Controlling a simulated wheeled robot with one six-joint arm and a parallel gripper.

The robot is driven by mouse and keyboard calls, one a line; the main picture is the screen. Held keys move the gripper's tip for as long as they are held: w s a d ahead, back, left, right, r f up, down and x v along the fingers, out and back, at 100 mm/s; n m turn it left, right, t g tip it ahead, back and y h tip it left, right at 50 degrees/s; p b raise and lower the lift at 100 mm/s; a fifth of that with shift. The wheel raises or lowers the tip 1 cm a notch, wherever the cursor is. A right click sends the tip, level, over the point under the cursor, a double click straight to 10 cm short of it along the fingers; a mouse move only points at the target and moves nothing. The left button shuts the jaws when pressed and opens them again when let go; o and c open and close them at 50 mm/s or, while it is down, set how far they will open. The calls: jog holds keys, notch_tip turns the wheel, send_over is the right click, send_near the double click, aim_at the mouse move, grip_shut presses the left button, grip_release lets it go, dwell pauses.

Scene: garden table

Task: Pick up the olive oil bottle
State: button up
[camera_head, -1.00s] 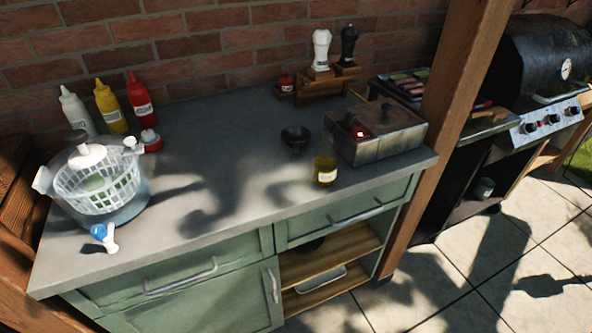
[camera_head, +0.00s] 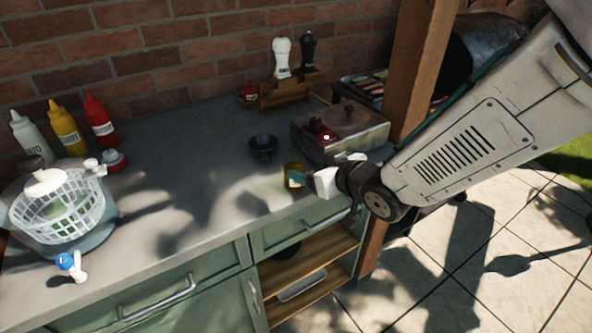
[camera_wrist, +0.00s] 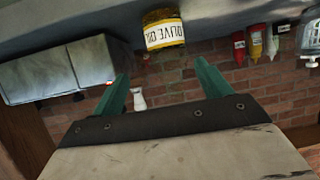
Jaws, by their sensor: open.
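The olive oil bottle (camera_head: 289,169) is short and yellow and stands near the front edge of the grey counter, partly hidden behind my green fingers in the head view. In the wrist view the bottle (camera_wrist: 164,31) is upside down at the top, its white OLIVE OIL label facing me. My gripper (camera_head: 302,179) reaches in from the right, close to the bottle. In the wrist view my gripper (camera_wrist: 160,67) is open and empty. The bottle lies ahead of the fingertips, between them sideways but higher in that picture; I see no contact.
A small black bowl (camera_head: 263,147) stands behind the bottle, and a metal burner box (camera_head: 340,139) stands to the right behind it. A wooden post (camera_head: 415,75) rises right of the counter. The counter left of the bottle (camera_head: 190,170) is clear.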

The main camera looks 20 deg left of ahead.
aim_at(290, 166)
jog(key=shift+y, duration=0.3)
jog(key=x, duration=0.5)
jog(key=s+f+x, duration=0.1)
jog(key=x, duration=0.2)
jog(key=shift+a, duration=0.35)
jog(key=c, duration=1.2)
